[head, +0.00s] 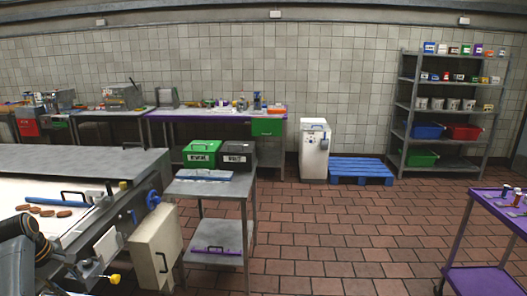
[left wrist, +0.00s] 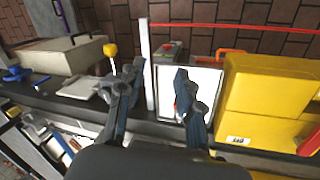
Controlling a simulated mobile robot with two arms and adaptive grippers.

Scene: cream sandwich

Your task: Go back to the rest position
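My left gripper (left wrist: 151,85) is open in the left wrist view, its two dark fingers spread apart with nothing held between them. Beyond the fingers are a white upright strip (left wrist: 148,65) and a white panel (left wrist: 206,85). In the head view, a dark part of my left arm (head: 18,262) shows at the bottom left corner, beside the machine. Whether the left gripper itself shows there is unclear. My right gripper is in neither view.
A machine with a white belt (head: 18,188) carrying brown biscuits (head: 50,211) stands at left. A metal cart (head: 235,186) stands beside it. Yellow boxes (left wrist: 262,85) are right of my left gripper. A purple table (head: 490,205) is at right. The tiled middle floor is clear.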

